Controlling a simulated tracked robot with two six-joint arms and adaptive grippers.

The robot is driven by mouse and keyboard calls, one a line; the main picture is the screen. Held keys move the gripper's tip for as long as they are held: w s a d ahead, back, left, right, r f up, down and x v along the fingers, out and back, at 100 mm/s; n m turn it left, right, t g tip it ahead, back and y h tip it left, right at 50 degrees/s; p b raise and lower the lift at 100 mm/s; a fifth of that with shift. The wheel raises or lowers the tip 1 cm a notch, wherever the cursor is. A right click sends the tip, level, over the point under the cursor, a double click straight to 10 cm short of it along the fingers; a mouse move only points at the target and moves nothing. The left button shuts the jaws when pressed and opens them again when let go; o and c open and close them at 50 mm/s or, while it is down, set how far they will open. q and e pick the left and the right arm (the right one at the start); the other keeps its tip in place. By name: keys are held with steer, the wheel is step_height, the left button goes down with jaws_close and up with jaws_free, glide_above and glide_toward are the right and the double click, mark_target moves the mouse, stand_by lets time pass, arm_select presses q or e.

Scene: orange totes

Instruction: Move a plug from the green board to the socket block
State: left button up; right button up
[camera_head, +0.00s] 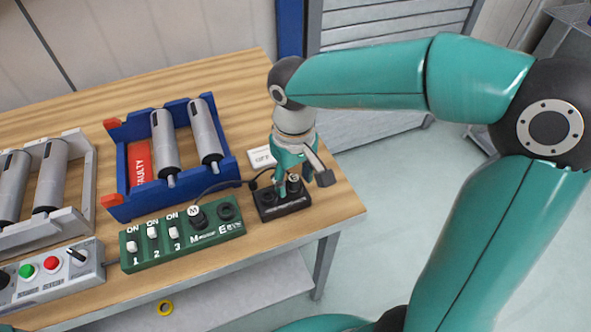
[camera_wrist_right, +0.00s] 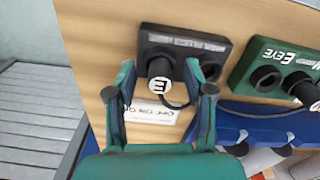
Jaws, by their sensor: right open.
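The green board (camera_head: 183,243) lies near the table's front edge. A black plug marked M (camera_head: 199,217) stands in one of its round sockets, and the socket beside it, near the "E" lettering, is empty. The black socket block (camera_head: 270,212) sits to its right. A plug marked E (camera_wrist_right: 160,86) stands in one socket of the block; the block's other socket (camera_wrist_right: 209,66) looks empty. My right gripper (camera_head: 293,181) is open above the block, its fingers on either side of the E plug; contact cannot be told. My left gripper is not in view.
A blue rack (camera_head: 122,172) with grey cylinders and a red FAULTY label stands behind the board. A white card (camera_head: 262,158) lies behind the block. A grey rack (camera_head: 88,185) and a button box (camera_head: 50,278) are at left. The table's right edge is close to the block.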

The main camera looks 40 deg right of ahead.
step_height(320, 180, up, 12)
stand_by(0.5)
steer(key=shift+f, duration=0.1)
